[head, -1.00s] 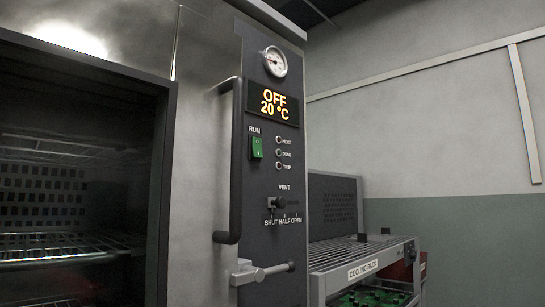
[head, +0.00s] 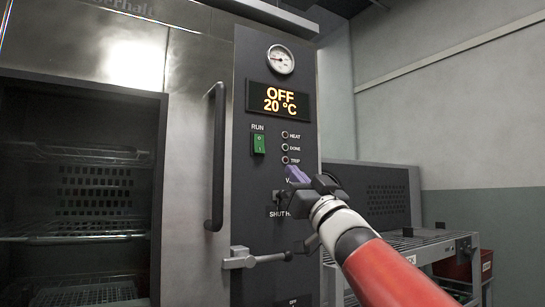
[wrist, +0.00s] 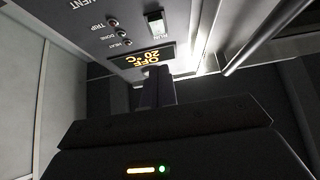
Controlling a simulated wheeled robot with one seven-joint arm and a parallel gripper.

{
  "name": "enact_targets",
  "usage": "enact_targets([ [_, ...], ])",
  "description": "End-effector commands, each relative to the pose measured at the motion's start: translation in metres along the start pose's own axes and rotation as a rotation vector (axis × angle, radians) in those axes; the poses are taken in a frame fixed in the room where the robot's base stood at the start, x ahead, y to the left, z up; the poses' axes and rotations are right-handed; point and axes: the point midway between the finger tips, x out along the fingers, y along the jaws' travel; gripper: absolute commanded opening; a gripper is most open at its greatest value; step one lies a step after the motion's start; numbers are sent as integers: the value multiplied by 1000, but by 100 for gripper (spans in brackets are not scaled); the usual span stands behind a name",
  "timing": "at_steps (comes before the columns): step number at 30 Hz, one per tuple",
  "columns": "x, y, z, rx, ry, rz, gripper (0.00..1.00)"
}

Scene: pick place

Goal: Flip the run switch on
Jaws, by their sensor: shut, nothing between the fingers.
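The green run switch (head: 259,144) sits under the word RUN on the dark control panel (head: 250,205). Its rocker also shows near the top of the wrist view (wrist: 155,22), upside down. The display (head: 278,101) reads OFF and 20 °C. My gripper (head: 296,174) is shut and empty, with purple fingertips. In the head view it is below and to the right of the switch, just under the TRIP lamp. In the wrist view, the closed fingers (wrist: 157,80) point toward the panel and appear apart from the switch. My gripper covers part of the vent labels.
A vertical door handle (head: 216,155) stands left of the switch, and a latch lever (head: 255,258) is below. A round gauge (head: 280,59) is above. The oven chamber (head: 85,200) is open at left. A cooling rack (head: 425,245) stands at right.

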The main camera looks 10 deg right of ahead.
Motion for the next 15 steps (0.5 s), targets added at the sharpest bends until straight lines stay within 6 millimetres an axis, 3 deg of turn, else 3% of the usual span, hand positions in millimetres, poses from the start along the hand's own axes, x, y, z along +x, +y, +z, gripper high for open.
enact_targets([
  [10,4,0,-1,0,0,1,0],
  [15,26,0,-1,1,-1,2,0],
])
